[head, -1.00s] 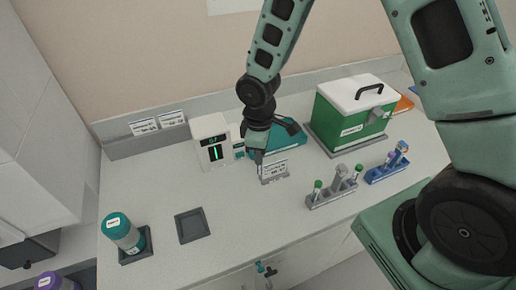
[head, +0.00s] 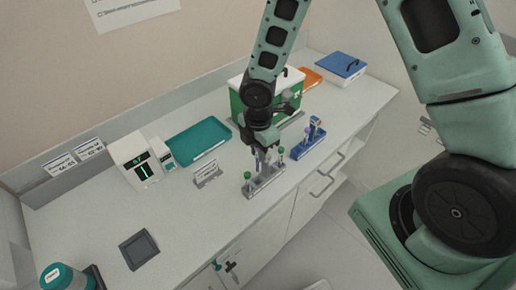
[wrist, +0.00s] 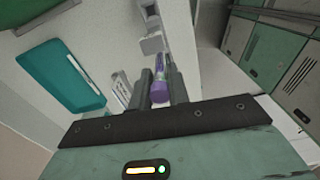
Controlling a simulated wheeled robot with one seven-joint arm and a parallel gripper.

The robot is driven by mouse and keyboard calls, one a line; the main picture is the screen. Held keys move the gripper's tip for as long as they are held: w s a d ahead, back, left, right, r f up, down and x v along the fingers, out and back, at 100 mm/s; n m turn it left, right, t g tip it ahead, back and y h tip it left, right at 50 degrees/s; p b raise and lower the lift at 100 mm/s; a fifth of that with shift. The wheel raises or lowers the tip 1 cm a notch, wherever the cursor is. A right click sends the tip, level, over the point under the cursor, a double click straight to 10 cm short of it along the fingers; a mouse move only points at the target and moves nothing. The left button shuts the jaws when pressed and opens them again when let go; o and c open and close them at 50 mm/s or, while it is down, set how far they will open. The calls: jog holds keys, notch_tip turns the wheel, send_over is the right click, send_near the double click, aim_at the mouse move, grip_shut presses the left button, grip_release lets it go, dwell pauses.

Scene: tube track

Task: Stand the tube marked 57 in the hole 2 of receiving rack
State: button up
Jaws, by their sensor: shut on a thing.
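My gripper (head: 265,150) is shut on a purple-capped tube (wrist: 159,88), which shows between the two fingers in the wrist view. Its number cannot be read. In the head view the gripper is at the grey rack (head: 263,187), between two green-capped tubes, one at its left end (head: 247,177) and one at its right (head: 281,153). Whether the held tube is above a hole or partly in one cannot be told. No hole numbers are readable. A blue rack (head: 306,149) with tubes in it stands to the right.
A small sign card (head: 207,176) stands left of the grey rack. Behind are a teal tray (head: 198,145), a white device (head: 135,160) and a green box (head: 238,100). A dark square pad (head: 139,250) lies at front left. The counter's front edge is close to the racks.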

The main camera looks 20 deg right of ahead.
aim_at(258, 167)
jog(key=shift+f+b, duration=1.9)
jog(key=shift+f, duration=0.35)
jog(key=shift+f+b, duration=0.4)
jog(key=shift+f, duration=0.2)
jog(key=shift+f, duration=0.35)
jog(key=shift+f+b, duration=0.1)
jog(key=shift+b, duration=0.25)
jog(key=shift+f+b, duration=0.4)
jog(key=shift+f, duration=0.1)
jog(key=o, duration=0.8)
